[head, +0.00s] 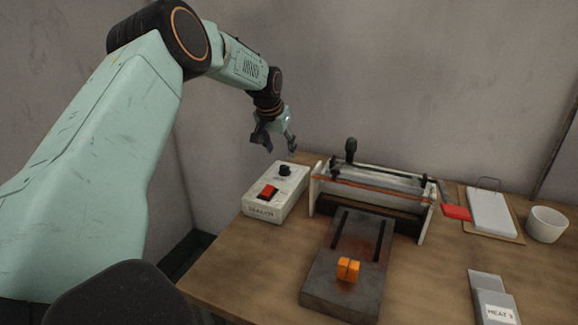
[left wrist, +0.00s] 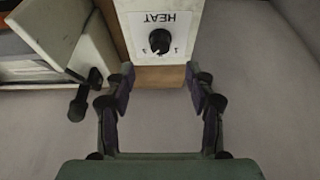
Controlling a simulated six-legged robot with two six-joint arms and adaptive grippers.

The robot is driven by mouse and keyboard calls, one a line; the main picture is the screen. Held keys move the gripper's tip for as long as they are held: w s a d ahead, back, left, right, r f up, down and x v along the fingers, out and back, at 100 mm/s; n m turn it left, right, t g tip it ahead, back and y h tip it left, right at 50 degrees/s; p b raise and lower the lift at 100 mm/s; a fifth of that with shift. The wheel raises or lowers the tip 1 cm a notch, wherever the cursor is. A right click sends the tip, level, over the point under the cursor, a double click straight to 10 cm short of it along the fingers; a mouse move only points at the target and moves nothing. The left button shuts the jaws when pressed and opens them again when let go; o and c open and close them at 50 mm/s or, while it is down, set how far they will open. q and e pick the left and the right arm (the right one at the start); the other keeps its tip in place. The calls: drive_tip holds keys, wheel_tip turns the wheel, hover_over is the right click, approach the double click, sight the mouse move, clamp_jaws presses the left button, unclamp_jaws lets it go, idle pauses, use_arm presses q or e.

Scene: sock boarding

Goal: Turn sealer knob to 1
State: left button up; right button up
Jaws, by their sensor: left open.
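The white sealer control box (head: 273,205) stands at the back left of the wooden table, with a red switch (head: 268,192) and a black knob (head: 285,170) on top. My left gripper (head: 277,146) is open and empty, above and behind the knob end of the box. In the left wrist view the knob (left wrist: 160,41) sits under the printed word HEAT, upside down, with numbers around it. The open fingers (left wrist: 163,85) are apart from the knob, one to each side of the box's end. I cannot read the knob's exact setting. My right gripper is not in view.
The sealer (head: 372,198) with its black-handled lever stands right of the box. A dark plate (head: 345,290) with an orange block (head: 348,269) lies before it. A wall rises behind.

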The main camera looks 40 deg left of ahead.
sight(284, 166)
use_arm(q)
drive_tip(key=shift+w+a+f, duration=0.15)
drive_tip(key=shift+w+f, duration=0.1)
drive_tip(key=shift+f, duration=0.3)
drive_tip(key=b+x, duration=0.1)
drive_tip(key=x, duration=0.5)
drive_tip(key=shift+f+b, duration=0.2)
drive_tip(key=shift+b, duration=0.1)
drive_tip(key=shift+s+r, duration=0.15)
drive_tip(key=shift+r, duration=0.1)
drive_tip(key=shift+f, duration=0.25)
drive_tip(key=c, duration=0.4)
drive_tip(key=shift+r, duration=0.15)
drive_tip(key=c, duration=0.4)
clamp_jaws()
